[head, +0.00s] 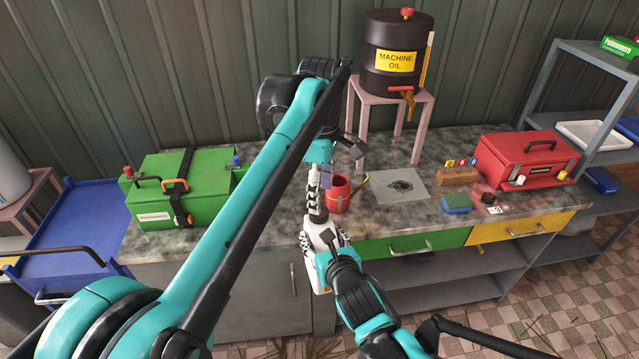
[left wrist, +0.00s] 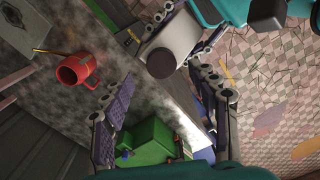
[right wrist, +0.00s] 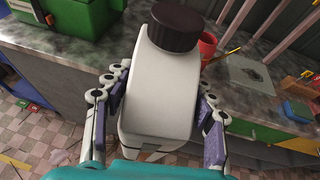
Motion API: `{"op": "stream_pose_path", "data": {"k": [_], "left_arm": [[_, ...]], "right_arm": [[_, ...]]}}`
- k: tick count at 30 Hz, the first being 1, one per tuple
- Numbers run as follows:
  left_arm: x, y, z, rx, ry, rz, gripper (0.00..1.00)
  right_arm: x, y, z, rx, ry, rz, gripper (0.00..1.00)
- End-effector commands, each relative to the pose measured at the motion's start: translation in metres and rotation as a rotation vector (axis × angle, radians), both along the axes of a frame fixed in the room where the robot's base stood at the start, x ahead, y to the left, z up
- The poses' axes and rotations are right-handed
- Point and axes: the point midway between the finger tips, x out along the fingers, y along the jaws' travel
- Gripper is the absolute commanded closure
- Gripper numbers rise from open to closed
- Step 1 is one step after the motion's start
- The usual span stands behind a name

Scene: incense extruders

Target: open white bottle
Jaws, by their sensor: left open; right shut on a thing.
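The white bottle (right wrist: 158,90) has a dark brown cap (right wrist: 175,27) that is still on its top. My right gripper (right wrist: 165,98) is shut around the bottle's body, in front of the workbench. In the left wrist view the cap (left wrist: 162,64) shows from its end, with the bottle's white shoulder (left wrist: 178,38) behind it. My left gripper (head: 317,203) is open above the bottle. Its fingers (left wrist: 178,92) are spread on both sides of the cap's line and appear apart from it.
A red mug (head: 338,194) stands on the bench (head: 280,205) close behind the grippers. A green box (head: 180,190) is at the left and a grey plate (head: 398,186) at the right. A machine oil barrel (head: 396,55) stands on a stool at the back.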

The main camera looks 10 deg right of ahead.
Motion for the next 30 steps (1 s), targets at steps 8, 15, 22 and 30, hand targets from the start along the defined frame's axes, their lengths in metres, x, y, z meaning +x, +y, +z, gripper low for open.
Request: {"op": "stream_pose_path", "data": {"k": [8, 15, 22, 30], "left_arm": [[0.0, 0.001, 0.011, -0.002, -0.011, -0.697, 0.41], [-0.001, 0.003, 0.02, 0.0, -0.015, -1.298, 0.41], [-0.001, 0.004, 0.027, 0.005, -0.016, -1.726, 0.41], [-0.001, 0.004, 0.022, 0.008, -0.015, -1.895, 0.41]], "right_arm": [[0.0, 0.0, 0.001, 0.001, -0.002, 0.001, 1.0], [0.0, 0.0, 0.001, 0.001, -0.002, 0.001, 1.0], [0.0, 0.0, 0.001, 0.001, -0.002, 0.001, 1.0], [0.0, 0.0, 0.001, 0.001, -0.002, 0.001, 1.0]]}}
